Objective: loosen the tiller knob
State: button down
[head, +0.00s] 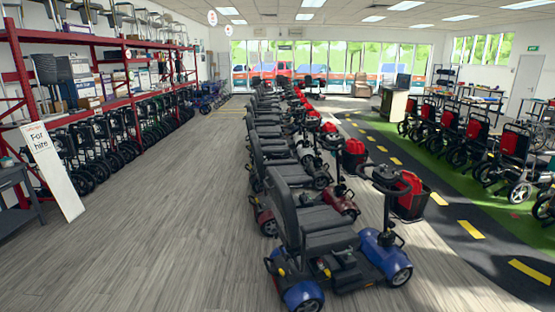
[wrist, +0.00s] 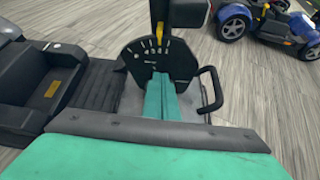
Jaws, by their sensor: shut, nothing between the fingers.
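My gripper (wrist: 161,82) shows in the wrist view as two teal fingers held together, with nothing visible between them. The fingertips overlap the lower part of a black dial plate (wrist: 132,60) with white marks and numbers; I cannot tell whether they touch it. A black post with a yellow strip stands above the plate, and a black loop handle (wrist: 212,88) is to the right. No tiller knob can be clearly made out; the gripper may hide it. In the head view a blue scooter (head: 376,248) stands nearest, its black tiller (head: 388,205) upright; my gripper is not in that view.
A row of scooters (head: 268,135) runs back from the blue one. Another blue scooter (wrist: 238,18) shows at the wrist view's upper right. Red shelving (head: 20,75) and a "For hire" board (head: 52,170) are at left. The grey floor (head: 150,210) at left is clear.

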jog(key=shift+r, duration=0.1)
jog(key=shift+r, duration=0.3)
jog(key=s+d, duration=0.2)
jog(key=s, duration=0.3)
jog(key=shift+s, duration=0.35)
